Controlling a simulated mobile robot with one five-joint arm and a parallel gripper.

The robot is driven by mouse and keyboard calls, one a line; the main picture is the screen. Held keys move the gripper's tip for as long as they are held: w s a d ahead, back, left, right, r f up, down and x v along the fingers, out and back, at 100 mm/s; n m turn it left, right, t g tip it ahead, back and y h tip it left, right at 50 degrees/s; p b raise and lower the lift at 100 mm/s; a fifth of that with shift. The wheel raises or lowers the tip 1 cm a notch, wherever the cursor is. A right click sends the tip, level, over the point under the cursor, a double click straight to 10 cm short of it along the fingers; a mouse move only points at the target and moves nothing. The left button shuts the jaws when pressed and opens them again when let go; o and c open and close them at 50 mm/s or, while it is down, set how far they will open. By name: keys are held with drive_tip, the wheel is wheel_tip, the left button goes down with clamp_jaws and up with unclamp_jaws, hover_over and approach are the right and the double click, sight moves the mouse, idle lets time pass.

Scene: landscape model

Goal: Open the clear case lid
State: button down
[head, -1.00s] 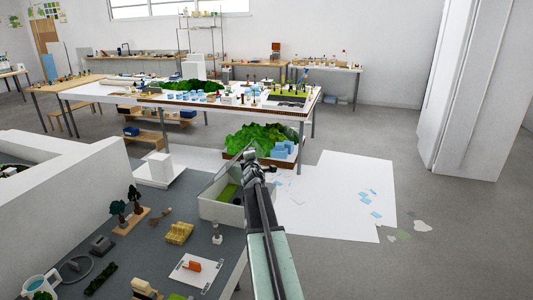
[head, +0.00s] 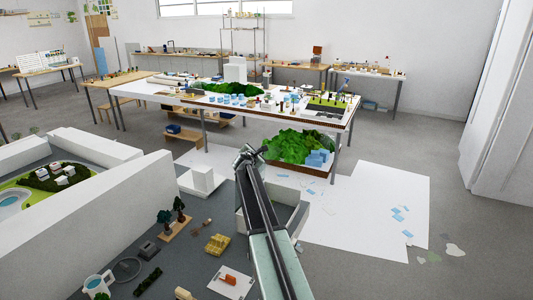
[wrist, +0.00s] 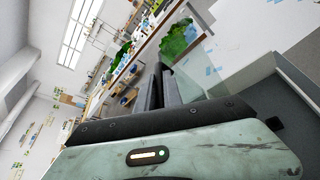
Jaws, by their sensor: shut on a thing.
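The case is a white open-topped box (head: 290,220) on the grey table in the head view, partly hidden behind my arm. Its pale wall also shows at the right of the wrist view (wrist: 247,77). My gripper (head: 247,155) is above and beyond the box's left side in the head view. In the wrist view my gripper (wrist: 160,78) has its dark fingers close together. A see-through panel, the clear lid (wrist: 193,72), shows beside the fingers, tilted up; my gripper is shut on it. The lid's outline is hard to see in the head view.
The grey table (head: 200,265) holds a white block model (head: 202,182), small trees (head: 172,218) and a yellow piece (head: 217,244). A green hill model (head: 297,146) stands beyond the case. White sheets (head: 370,210) lie on the floor to the right.

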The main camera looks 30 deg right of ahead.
drive_tip(key=shift+w+a+r+n+g, duration=0.1)
drive_tip(key=shift+w+a+n+g, duration=0.1)
drive_tip(key=shift+w+a, duration=0.3)
drive_tip(key=shift+w+a+n+g, duration=0.2)
drive_tip(key=shift+w+a, duration=0.1)
drive_tip(key=shift+w, duration=0.4)
drive_tip(key=c, duration=1.8)
unclamp_jaws()
drive_tip(key=shift+o, duration=0.2)
drive_tip(key=p+v, duration=0.3)
drive_tip(key=v, duration=0.5)
drive_tip(key=shift+d, duration=0.1)
